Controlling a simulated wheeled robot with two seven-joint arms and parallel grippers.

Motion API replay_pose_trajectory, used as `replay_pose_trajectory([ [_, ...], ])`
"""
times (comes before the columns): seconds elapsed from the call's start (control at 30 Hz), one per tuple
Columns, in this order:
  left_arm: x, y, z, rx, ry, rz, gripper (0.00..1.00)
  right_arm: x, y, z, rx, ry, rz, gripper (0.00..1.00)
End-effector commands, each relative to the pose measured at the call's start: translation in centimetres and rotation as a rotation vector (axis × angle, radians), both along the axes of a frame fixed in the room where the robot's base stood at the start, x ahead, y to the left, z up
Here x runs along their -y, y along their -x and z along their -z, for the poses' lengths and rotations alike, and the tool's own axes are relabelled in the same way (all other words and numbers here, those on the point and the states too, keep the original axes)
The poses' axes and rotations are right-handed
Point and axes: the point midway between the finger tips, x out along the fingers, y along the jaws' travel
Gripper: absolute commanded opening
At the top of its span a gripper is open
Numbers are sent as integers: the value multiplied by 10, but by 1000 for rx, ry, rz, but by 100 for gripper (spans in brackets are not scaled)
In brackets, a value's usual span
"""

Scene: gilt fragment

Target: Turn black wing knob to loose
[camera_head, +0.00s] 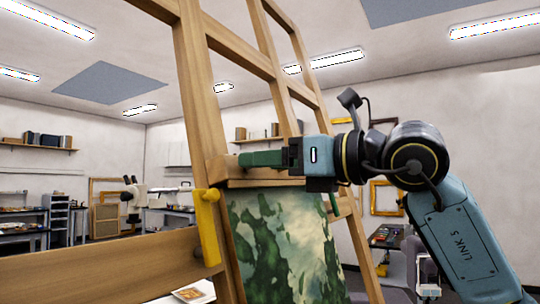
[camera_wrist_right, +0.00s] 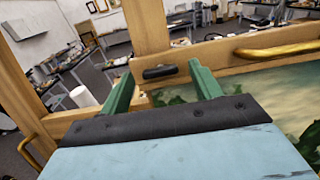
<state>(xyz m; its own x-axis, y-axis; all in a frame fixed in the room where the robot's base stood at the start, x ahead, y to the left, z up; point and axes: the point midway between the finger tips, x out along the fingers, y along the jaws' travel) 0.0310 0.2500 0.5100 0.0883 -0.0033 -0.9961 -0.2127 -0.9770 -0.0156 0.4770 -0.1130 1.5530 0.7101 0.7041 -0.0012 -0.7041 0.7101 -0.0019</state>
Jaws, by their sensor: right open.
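The black wing knob (camera_wrist_right: 160,72) shows in the right wrist view as a short dark bar against the wooden easel (camera_wrist_right: 147,30). It lies roughly level, between the two green fingers of my right gripper (camera_wrist_right: 159,76). The fingers are open, one to each side with gaps between them and the knob. In the head view my right gripper (camera_head: 243,159) reaches in from the right, just above a wooden ledge of the easel (camera_head: 200,95). The knob cannot be made out there. My left gripper is not in view.
A green and white painting (camera_head: 285,245) stands on the easel below the gripper. A yellow handle (camera_head: 207,228) is on the easel's left post, and a wooden crossbar (camera_head: 95,268) extends left. Benches and shelves are far behind.

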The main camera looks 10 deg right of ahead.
Motion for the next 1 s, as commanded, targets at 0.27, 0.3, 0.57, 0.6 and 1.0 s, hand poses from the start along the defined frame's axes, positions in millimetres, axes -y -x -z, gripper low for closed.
replay_pose_trajectory([
  [0.27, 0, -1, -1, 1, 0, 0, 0, -3, -3, 1, 0, 0, -1, 64],
  [0.3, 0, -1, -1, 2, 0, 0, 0, -3, -3, 1, 0, 0, -1, 64],
  [0.57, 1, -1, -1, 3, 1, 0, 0, -3, -3, 0, 0, 0, -1, 34],
  [0.6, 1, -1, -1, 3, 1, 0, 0, -3, -3, 0, 0, 0, -1, 28],
  [1.0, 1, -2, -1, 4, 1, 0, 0, -3, -3, 0, 31, 30, -13, 19],
])
